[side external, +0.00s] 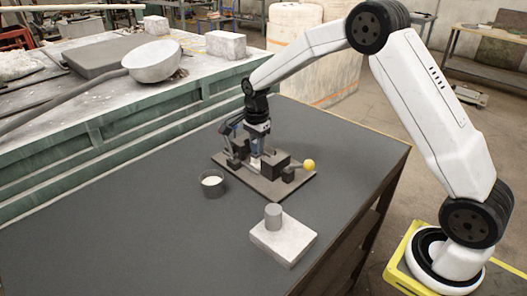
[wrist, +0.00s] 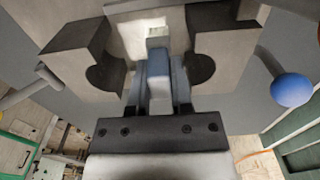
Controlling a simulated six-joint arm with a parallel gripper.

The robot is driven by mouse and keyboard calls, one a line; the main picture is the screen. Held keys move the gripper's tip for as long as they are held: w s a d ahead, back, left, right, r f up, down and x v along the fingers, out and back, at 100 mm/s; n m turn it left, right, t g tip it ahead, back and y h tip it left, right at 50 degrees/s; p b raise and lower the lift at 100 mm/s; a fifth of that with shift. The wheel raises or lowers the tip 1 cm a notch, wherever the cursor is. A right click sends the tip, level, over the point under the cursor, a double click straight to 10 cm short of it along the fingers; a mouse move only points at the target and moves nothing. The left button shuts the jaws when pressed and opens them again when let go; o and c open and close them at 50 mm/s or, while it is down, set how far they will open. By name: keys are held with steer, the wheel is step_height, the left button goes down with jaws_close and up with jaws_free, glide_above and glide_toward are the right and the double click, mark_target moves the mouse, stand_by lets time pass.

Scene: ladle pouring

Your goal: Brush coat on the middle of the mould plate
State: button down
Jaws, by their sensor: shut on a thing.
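My gripper (side external: 257,148) is over the plate, pointing down between the blocks. In the wrist view my gripper (wrist: 160,68) is shut on the brush (wrist: 158,80), a narrow bluish piece with a pale end. The brush end lies between two notched blocks, over a pale patch (wrist: 130,38). Whether it touches the surface there cannot be told. A dark cup (side external: 211,189) with white coat stands left of the plate.
A pale slab (side external: 284,246) with a grey cylinder (side external: 273,217) on it stands at the front. The ball knob (side external: 309,164) sticks up at the plate's right end. The table's left part is clear. A cluttered bench with a pale bowl (side external: 152,62) is behind.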

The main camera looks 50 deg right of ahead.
steer(key=shift+s, duration=0.1)
steer(key=shift+s, duration=1.2)
steer(key=shift+w, duration=0.2)
steer(key=shift+w, duration=1.1)
steer(key=shift+s, duration=0.15)
steer(key=shift+s, duration=1.15)
steer(key=shift+w, duration=0.25)
steer(key=shift+w, duration=1.05)
